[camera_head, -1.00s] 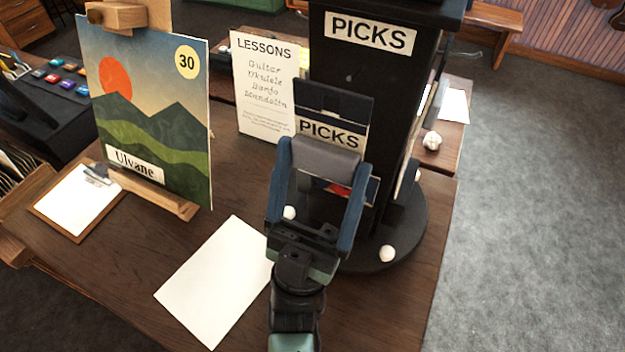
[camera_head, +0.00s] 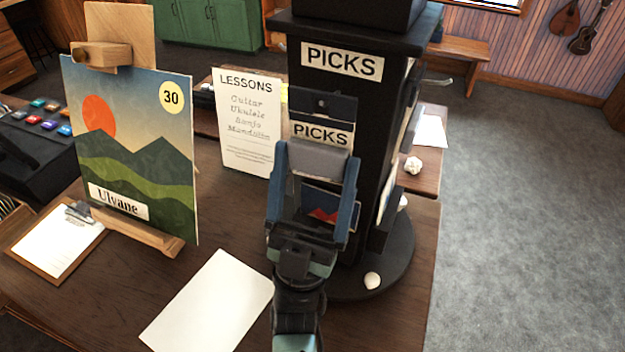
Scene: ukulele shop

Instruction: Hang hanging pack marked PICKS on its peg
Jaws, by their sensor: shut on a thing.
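The hanging pack marked PICKS (camera_head: 321,133) is dark with a white label and a hole near its top edge. My gripper (camera_head: 318,160) is shut on it and holds it upright in front of the black display stand (camera_head: 345,110). A red and blue picture on the pack's lower part shows between the fingers. The stand has its own PICKS label (camera_head: 342,62) above the pack. The peg for the pack on the facing side is not visible; the pack and gripper cover that area. I cannot tell whether the pack touches the stand.
A metal peg (camera_head: 436,82) sticks out on the stand's right side. A LESSONS sign (camera_head: 248,125) and an easel with a landscape picture (camera_head: 135,150) stand to the left. White paper (camera_head: 208,303) and crumpled white balls (camera_head: 372,281) lie around. A clipboard (camera_head: 58,240) is at left.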

